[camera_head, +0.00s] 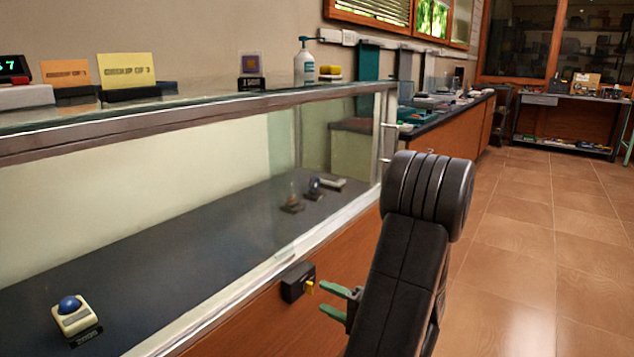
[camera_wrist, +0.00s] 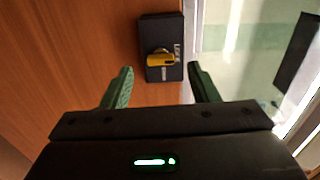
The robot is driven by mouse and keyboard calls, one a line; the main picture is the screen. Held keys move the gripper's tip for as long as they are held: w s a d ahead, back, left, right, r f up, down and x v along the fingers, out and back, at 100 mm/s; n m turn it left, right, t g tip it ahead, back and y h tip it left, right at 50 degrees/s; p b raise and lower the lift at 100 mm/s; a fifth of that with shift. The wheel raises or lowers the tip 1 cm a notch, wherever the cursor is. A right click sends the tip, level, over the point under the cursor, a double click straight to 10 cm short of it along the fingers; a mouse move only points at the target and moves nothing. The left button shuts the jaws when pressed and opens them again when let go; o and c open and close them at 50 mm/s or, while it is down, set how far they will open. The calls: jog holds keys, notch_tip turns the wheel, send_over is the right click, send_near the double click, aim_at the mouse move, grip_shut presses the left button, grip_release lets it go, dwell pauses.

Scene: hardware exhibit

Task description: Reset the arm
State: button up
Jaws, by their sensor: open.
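My gripper (camera_head: 338,302) has green fingers and is in front of the wooden cabinet front, low at the centre of the head view. It is open and empty. In the wrist view my gripper (camera_wrist: 158,85) has its two fingers spread apart. In the wrist view the lock box (camera_wrist: 172,73) and yellow knob (camera_wrist: 160,59) lie beyond and between the fingertips, with no contact visible. My black arm hides part of the cabinet front.
A glass display case (camera_head: 190,122) fills the left, with a trackball device (camera_head: 73,316) and small exhibits inside. A long counter (camera_head: 455,115) runs behind. The tiled floor (camera_head: 540,240) at right is clear.

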aim_at(312, 290)
jog(key=shift+b+x, duration=0.4)
jog(key=shift+x, duration=1.8)
jog(key=shift+d, duration=0.15)
